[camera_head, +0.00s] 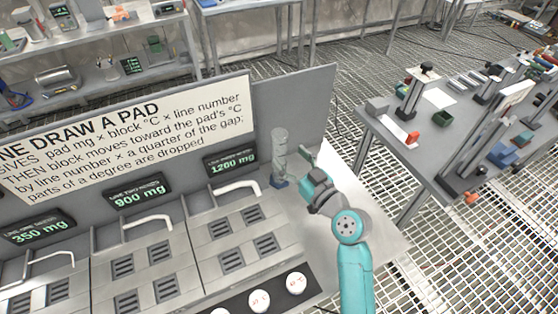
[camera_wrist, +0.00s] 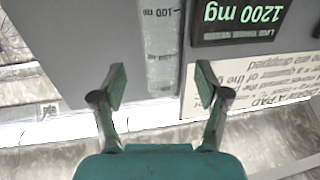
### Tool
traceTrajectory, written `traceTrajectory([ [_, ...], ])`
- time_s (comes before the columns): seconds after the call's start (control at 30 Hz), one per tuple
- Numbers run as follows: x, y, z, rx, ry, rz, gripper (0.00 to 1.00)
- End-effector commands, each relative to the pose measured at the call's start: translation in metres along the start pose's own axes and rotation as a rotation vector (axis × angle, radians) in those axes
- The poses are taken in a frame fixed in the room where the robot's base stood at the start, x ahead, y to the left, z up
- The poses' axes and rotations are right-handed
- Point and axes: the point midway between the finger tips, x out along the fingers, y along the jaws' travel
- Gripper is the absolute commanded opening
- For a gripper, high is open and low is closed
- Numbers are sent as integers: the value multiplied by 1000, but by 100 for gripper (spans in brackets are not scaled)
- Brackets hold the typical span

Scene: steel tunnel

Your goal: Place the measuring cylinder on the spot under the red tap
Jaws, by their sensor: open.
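The measuring cylinder (camera_head: 279,145) stands upright on a blue base at the right end of the grey bench, clear with faint markings. In the wrist view the cylinder (camera_wrist: 160,40) appears upside down, with a "100 ml" mark. My gripper (camera_head: 300,170) is beside the cylinder, on its right in the head view. In the wrist view my gripper (camera_wrist: 161,84) is open, its fingers spread to either side of the cylinder's line; I cannot tell how far ahead the cylinder is. No red tap or marked spot can be made out.
Pale spouts (camera_head: 240,187) stand over slotted plates on the bench. A display reading 1200 mg (camera_head: 231,163) and a text board (camera_head: 130,135) are behind. White dials (camera_head: 296,283) line the front. A cluttered grey table (camera_head: 425,150) stands right, across grated floor.

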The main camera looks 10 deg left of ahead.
Motion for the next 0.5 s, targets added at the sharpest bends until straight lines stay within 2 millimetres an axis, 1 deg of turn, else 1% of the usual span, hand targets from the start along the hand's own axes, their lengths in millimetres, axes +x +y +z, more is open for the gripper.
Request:
traceTrajectory([
  [0.07,6,-1,0,0,0,-1,74],
  [0.3,38,-2,0,-1,1,-2,74],
  [0.4,48,-2,0,0,1,-2,74],
  [0.5,52,-1,1,0,1,-1,74],
])
